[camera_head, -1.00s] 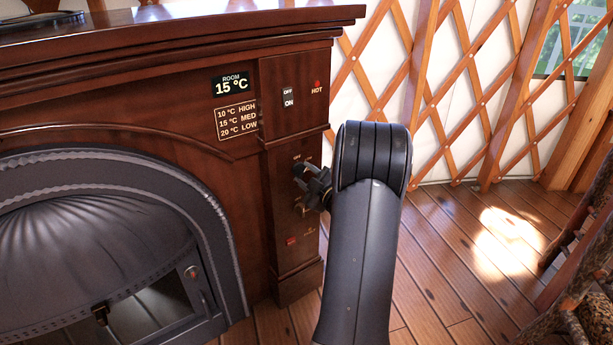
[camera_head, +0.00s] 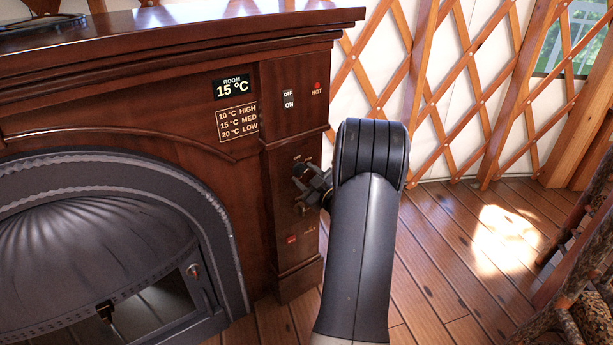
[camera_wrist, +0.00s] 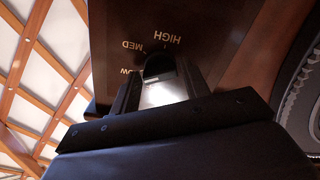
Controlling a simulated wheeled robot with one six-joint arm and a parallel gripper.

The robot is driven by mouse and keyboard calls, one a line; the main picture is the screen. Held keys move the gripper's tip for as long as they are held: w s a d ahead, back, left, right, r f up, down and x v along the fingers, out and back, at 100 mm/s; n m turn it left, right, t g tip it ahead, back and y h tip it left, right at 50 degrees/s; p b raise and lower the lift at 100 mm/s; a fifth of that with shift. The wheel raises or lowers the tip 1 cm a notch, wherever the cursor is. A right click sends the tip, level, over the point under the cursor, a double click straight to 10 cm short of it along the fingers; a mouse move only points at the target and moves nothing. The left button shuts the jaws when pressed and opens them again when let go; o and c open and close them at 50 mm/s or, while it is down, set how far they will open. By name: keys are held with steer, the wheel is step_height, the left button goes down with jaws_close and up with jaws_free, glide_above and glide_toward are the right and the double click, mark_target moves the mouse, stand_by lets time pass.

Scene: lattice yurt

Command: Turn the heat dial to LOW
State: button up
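The heat dial (camera_wrist: 158,66) is a dark round knob on the fireplace's side panel, with HIGH, MED and LOW lettered around it in the wrist view. LOW is partly covered. My gripper (camera_wrist: 160,88) has one finger on each side of the knob and appears closed on it. In the head view my gripper (camera_head: 314,187) is at the middle of the panel, and my arm and fingers hide most of the dial. I cannot tell which setting the dial points to.
The room display (camera_head: 232,86) reads 15 °C. A sign (camera_head: 238,121) below it lists 10 °C HIGH, 15 °C MED, 20 °C LOW. An OFF/ON switch (camera_head: 289,99) and a red HOT light (camera_head: 317,86) are above. A red mark (camera_head: 292,239) is below.

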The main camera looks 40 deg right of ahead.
steer(key=shift+o, duration=1.3)
steer(key=s+p, duration=0.2)
steer(key=s, duration=0.8)
steer(key=shift+s+a, duration=0.4)
steer(key=shift+a, duration=0.05)
steer(key=w, duration=0.3)
steer(key=w+b, duration=0.1)
steer(key=w, duration=0.3)
steer(key=w+b, duration=0.1)
steer(key=w, duration=0.2)
steer(key=shift+w+d, duration=0.25)
steer(key=shift+d, duration=0.1)
steer(key=shift+w+d+n+b, duration=0.15)
steer(key=shift+n+b, duration=0.4)
steer(key=shift+n, duration=0.55)
